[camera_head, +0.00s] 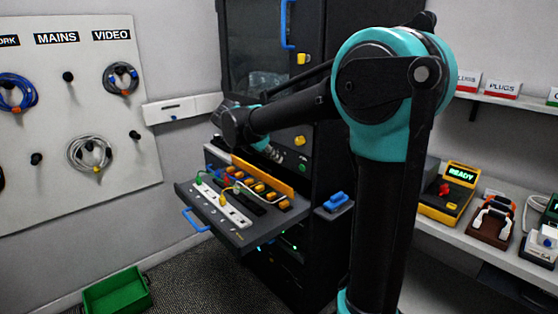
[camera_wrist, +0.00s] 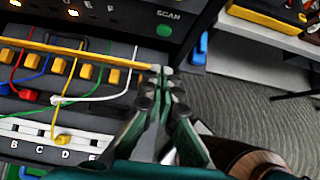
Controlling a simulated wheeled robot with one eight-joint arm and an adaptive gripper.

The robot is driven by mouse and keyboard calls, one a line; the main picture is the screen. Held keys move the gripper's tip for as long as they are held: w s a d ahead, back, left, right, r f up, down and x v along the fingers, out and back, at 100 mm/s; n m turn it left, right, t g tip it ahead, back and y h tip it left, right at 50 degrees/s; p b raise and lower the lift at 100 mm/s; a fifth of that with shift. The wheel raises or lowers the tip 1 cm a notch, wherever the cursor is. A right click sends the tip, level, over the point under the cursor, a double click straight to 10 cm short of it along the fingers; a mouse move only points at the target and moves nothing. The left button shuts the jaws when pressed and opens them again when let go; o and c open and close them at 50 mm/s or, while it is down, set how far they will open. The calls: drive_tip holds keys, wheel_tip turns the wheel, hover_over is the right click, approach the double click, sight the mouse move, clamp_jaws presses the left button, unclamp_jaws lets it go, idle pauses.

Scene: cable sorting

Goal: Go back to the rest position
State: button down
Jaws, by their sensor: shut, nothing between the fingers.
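My gripper (camera_wrist: 165,78) is shut and empty in the wrist view, its fingertips together. The tips overlap the right end of a yellow bar (camera_wrist: 85,54) in that view; I cannot tell how far apart they are in depth. In the head view my arm reaches left toward the rack, with the wrist above the pulled-out shelf (camera_head: 243,238); the fingertips are hard to make out there. The shelf carries a white socket strip (camera_head: 234,214) and green, red, yellow and white cables. The yellow bar also shows in the head view (camera_head: 263,177).
The black rack (camera_head: 262,30) has a blue door handle (camera_head: 287,24). A pegboard (camera_head: 60,130) with coiled cables hangs at left. A green crate (camera_head: 117,293) is on the floor. A bench at right holds a yellow tester (camera_head: 448,192) reading READY.

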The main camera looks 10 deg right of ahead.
drive_tip(key=s+d+f+m+y, duration=0.3)
drive_tip(key=s+d+f+m, duration=0.2)
drive_tip(key=s+f+m, duration=0.6)
drive_tip(key=s+d+f+m+g+y, duration=0.1)
drive_tip(key=s+d+f+m+y, duration=0.3)
drive_tip(key=s+f+m, duration=0.7)
drive_tip(key=s+d+m, duration=0.1)
drive_tip(key=s+m, duration=0.2)
drive_tip(key=s, duration=0.1)
drive_tip(key=shift+s+f, duration=0.3)
drive_tip(key=shift+f, duration=0.1)
drive_tip(key=shift+d, duration=0.15)
